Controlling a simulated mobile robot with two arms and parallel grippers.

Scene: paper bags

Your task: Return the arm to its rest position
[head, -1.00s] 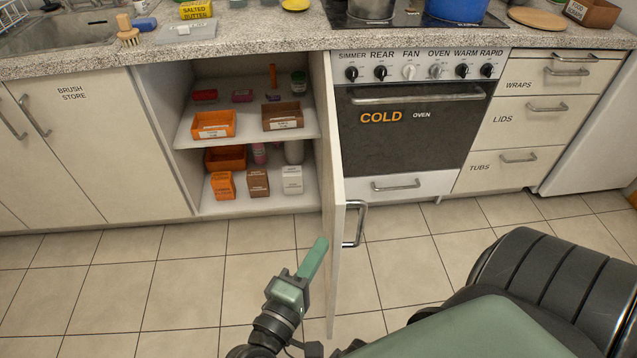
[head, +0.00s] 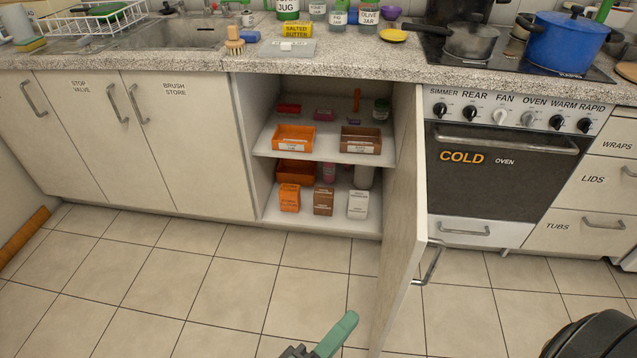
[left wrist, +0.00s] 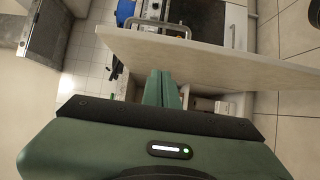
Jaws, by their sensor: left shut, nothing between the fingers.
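My left gripper (head: 338,338) shows at the bottom of the head view, low in front of the open cupboard and just left of its open door (head: 402,205). Its green fingers are shut with nothing between them. In the left wrist view the shut fingers (left wrist: 160,90) point toward the door (left wrist: 215,50), which crosses the picture. The gripper appears apart from the door handle (head: 429,263). My right gripper is not in view.
The cupboard holds orange (head: 294,137) and brown bins (head: 361,140) on its upper shelf and several small bags below. The oven (head: 500,170) stands right of the door. A stone counter (head: 330,66) runs above.

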